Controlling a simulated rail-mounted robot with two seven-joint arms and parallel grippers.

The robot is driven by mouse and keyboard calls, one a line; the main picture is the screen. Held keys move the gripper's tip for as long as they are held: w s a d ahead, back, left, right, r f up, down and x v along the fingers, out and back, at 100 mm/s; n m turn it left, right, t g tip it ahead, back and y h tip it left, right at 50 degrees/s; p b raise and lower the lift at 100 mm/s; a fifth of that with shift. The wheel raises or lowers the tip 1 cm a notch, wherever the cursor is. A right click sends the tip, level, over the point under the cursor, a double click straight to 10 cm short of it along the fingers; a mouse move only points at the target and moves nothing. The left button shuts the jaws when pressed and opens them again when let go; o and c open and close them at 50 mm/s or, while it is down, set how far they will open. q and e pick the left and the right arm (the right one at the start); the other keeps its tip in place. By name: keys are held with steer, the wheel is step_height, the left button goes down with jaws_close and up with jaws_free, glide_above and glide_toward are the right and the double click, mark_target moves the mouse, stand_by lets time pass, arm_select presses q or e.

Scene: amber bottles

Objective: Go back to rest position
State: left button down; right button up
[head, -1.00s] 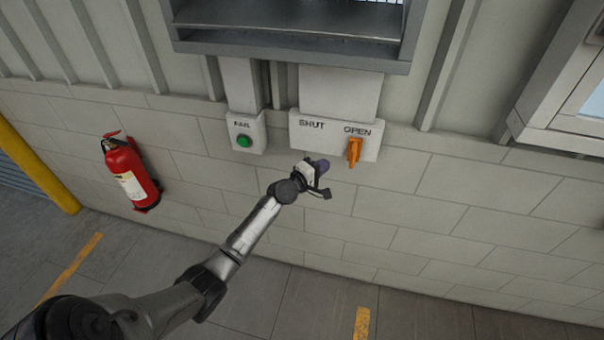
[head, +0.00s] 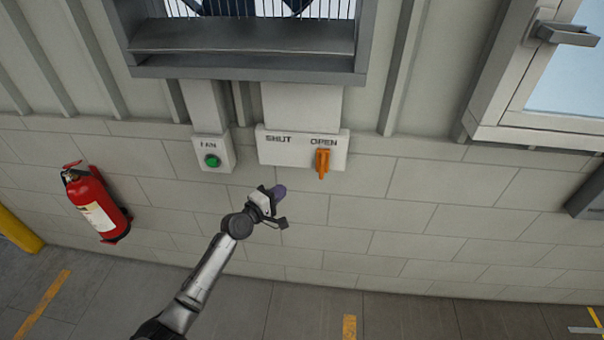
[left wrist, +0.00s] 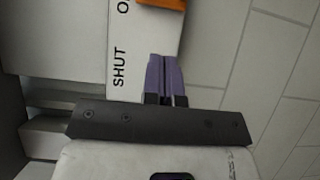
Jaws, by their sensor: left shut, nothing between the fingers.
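My left gripper (head: 279,190) is in front of the block wall, below the SHUT/OPEN switch plate (head: 283,150). Its purple fingers are together with nothing between them, as the left wrist view (left wrist: 165,78) also shows. It stands apart from the orange handle (head: 322,163), which hangs under the word OPEN, to the gripper's upper right. In the left wrist view the orange handle (left wrist: 163,4) is cut by the top edge. My right gripper is in neither view.
A fan box with a green button (head: 212,160) is left of the plate. A red fire extinguisher (head: 97,205) hangs on the left wall. A grey-framed vent (head: 245,68) is above, and a window (head: 560,75) is at the right. The floor below is clear.

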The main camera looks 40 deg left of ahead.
arm_select(q)
steer(key=s+d+f+m+g, duration=0.1)
steer(key=s+d+m+g, duration=0.45)
steer(key=m, duration=0.35)
steer(key=s+d+f+m+g, duration=0.2)
steer(key=s+d+m+g, duration=0.2)
steer(key=d+m, duration=0.4)
steer(key=s+d+f+m+g, duration=0.1)
steer(key=s+d+f+g, duration=0.2)
steer(key=s, duration=0.5)
steer(key=s+d+f+m, duration=0.1)
steer(key=s+d+f, duration=0.3)
steer(key=s, duration=0.5)
steer(key=s+d+f+m+g, duration=0.1)
steer(key=s+d+f+g, duration=0.1)
steer(key=s+d, duration=0.45)
step_height(320, 180, up, 17)
steer(key=s+a+p, duration=0.1)
steer(key=p, duration=1.5)
steer(key=shift+s+a+h+p, duration=0.15)
steer(key=shift+h+p, duration=0.25)
